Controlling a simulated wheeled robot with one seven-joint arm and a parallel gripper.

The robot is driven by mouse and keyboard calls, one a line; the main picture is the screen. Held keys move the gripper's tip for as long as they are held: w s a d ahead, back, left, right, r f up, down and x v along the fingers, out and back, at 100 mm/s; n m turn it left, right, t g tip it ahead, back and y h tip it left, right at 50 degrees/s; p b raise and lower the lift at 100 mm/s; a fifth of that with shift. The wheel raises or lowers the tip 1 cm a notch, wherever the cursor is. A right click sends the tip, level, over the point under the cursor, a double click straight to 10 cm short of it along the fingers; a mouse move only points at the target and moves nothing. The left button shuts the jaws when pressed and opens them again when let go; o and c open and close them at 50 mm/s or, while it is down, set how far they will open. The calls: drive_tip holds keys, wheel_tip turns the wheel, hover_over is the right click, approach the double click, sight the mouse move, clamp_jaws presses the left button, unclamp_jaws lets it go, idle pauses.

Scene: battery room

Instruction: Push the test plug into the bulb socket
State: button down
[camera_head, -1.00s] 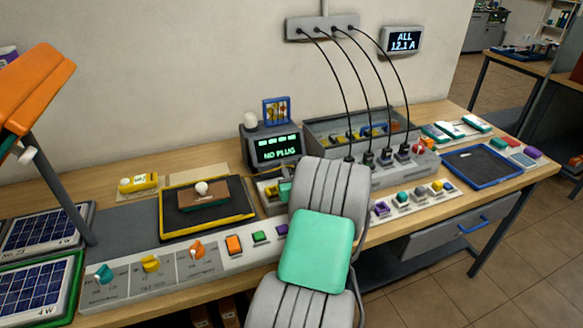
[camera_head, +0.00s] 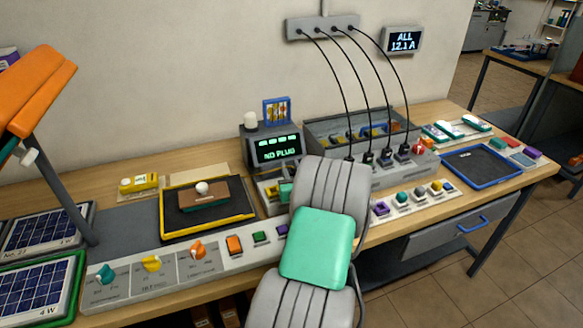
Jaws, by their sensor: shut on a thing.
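A dark grey tester (camera_head: 262,142) stands at the back of the bench, its screen reading "NO PLUG". A white bulb (camera_head: 250,119) sits on top of it. A second white bulb (camera_head: 202,188) sits on a brown block (camera_head: 204,201) in a black tray with a yellow rim (camera_head: 250,208). My grey arm with a teal pad covers the middle foreground, and my gripper's fingertips are hidden behind it. A small teal part (camera_head: 286,193) shows just left of the arm, in front of the tester; I cannot tell what it is. I cannot make out the test plug or the socket opening.
Black cables hang from a wall strip (camera_head: 322,26) to a grey charger block (camera_head: 405,160) at the right. A panel with knobs (camera_head: 150,272) runs along the front edge. A blue-rimmed tray (camera_head: 482,162) lies far right. An orange lamp (camera_head: 32,95) overhangs the left.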

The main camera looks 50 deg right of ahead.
drive_tip(key=shift+f+b, duration=0.5)
drive_tip(key=shift+f, duration=0.15)
drive_tip(key=c, duration=1.4)
unclamp_jaws()
drive_tip(key=shift+s+a, duration=0.3)
drive_tip(key=shift+s, duration=0.1)
drive_tip(key=shift+b+v, duration=1.45)
drive_tip(key=shift+v, duration=3.6)
drive_tip(key=shift+r, duration=0.1)
